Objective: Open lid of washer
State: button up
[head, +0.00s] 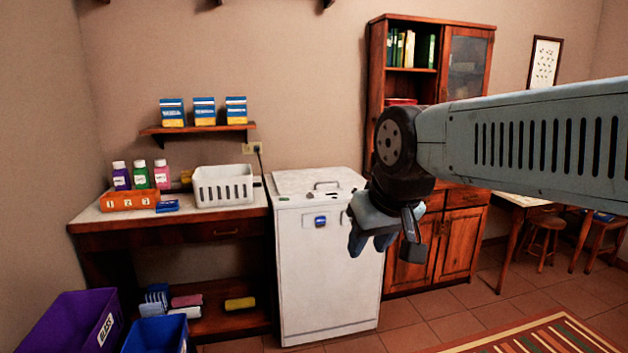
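The washer (329,270) is a white upright box standing against the back wall, right of the wooden counter. My gripper hides the washer's upper right front corner.
Left of the washer, the counter (240,203) holds a white basket (222,186), an orange numbered tray (130,200) and bottles. Purple (72,325) and blue (158,335) bins stand front left. A wooden cabinet (461,240) is behind my arm. The floor before the washer is clear.

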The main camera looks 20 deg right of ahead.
aim_at(327, 179)
jog(key=u, duration=0.2)
jog(key=i, duration=1.95)
jog(key=z, duration=0.95)
jog(key=i, duration=0.55)
jog(key=z, duration=0.3)
jog(key=k, duration=0.5)
jog(key=z, duration=0.3)
jog(key=i, duration=0.5)
jog(key=u, duration=0.1)
